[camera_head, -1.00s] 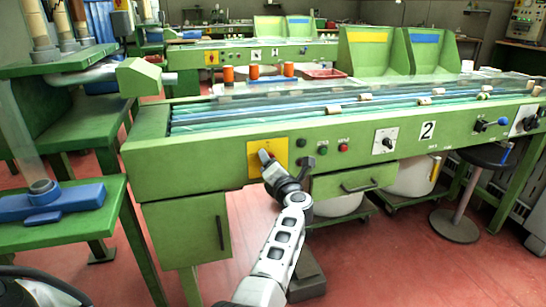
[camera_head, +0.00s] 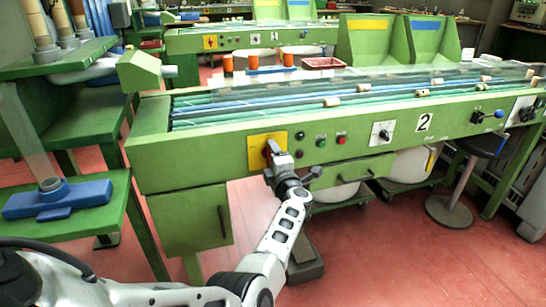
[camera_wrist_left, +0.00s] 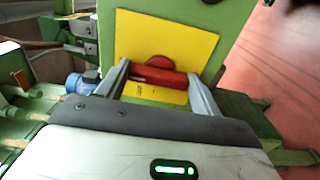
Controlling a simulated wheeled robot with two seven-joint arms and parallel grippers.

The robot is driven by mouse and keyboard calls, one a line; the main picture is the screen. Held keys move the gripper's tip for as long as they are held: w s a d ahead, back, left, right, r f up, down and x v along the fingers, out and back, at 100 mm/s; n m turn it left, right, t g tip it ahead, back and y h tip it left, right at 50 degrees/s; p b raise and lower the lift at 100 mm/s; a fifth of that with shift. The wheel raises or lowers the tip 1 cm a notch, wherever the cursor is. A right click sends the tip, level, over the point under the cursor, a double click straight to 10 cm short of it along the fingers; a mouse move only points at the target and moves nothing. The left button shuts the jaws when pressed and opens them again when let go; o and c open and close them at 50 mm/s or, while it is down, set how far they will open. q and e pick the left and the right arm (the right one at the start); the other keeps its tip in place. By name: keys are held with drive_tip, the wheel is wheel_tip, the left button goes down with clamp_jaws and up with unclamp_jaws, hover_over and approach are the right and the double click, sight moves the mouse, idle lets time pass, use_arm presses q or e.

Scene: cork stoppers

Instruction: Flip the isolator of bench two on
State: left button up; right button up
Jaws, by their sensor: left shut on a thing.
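The isolator of bench two is a red rotary handle on a yellow plate (camera_head: 258,141) on the green front of the bench marked 2 (camera_head: 424,122). In the left wrist view the red handle (camera_wrist_left: 158,76) lies between the fingers in front of the yellow plate (camera_wrist_left: 190,45). My left gripper (camera_head: 270,150) is at the plate, shut on the handle; its fingers (camera_wrist_left: 160,80) stand on either side of it. In the head view the gripper hides most of the handle. My right gripper is not in view.
Green and red buttons (camera_head: 341,138) and a selector switch (camera_head: 382,133) sit right of the plate. A drawer handle (camera_head: 357,178) is below them. A blue fixture (camera_head: 56,199) stands on the left table. Red floor is open in front.

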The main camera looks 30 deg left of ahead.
use_arm(q)
drive_tip(key=shift+f, duration=0.1)
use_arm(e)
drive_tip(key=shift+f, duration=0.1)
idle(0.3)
use_arm(q)
drive_tip(key=o, duration=1)
drive_tip(key=shift+d, duration=0.1)
